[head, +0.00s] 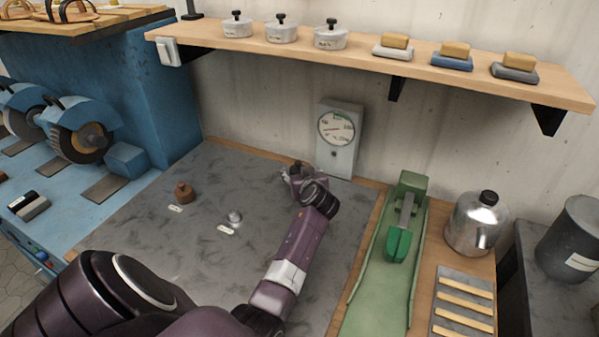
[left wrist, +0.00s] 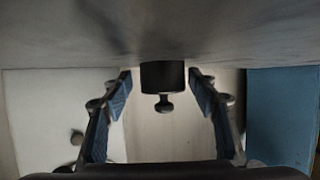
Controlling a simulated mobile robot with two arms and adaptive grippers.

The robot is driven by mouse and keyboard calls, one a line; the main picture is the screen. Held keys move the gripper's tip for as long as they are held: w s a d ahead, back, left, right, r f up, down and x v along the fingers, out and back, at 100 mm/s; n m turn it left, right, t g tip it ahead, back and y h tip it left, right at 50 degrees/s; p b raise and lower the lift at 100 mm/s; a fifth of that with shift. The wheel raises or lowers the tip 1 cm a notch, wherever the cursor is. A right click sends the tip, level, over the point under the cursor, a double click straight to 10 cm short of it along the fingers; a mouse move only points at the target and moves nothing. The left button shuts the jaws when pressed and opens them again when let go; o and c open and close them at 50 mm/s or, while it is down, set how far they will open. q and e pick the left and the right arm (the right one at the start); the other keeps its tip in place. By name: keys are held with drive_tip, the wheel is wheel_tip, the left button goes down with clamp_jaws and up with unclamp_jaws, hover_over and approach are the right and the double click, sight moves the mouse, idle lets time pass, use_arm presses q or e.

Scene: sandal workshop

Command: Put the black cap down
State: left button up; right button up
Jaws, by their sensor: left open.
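In the left wrist view a black cap (left wrist: 162,77) with a small knob stands between my left gripper's fingers. Its broad end meets the grey mat (left wrist: 60,35), seen upside down there. My left gripper (left wrist: 162,84) is open, with a finger on each side of the cap and a narrow gap at each side. In the head view my left gripper (head: 301,180) is low over the far right part of the grey mat (head: 150,240), in front of the dial gauge; it hides the cap there. My right gripper is not in view.
A brown cap (head: 183,193) and a silver cap (head: 235,217) stand on the mat with small labels. The dial gauge (head: 337,150) stands close behind my gripper. A green tool (head: 405,230) and a metal kettle (head: 477,225) are to the right. A shelf (head: 375,60) runs above.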

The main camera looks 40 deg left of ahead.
use_arm(q)
drive_tip(key=b+v, duration=0.1)
drive_tip(key=v, duration=1)
drive_tip(key=shift+s+d+b, duration=0.1)
drive_tip(key=shift+d+b, duration=0.05)
drive_tip(key=shift+b, duration=0.15)
drive_tip(key=shift+s+d+r, duration=0.2)
drive_tip(key=shift+d, duration=0.05)
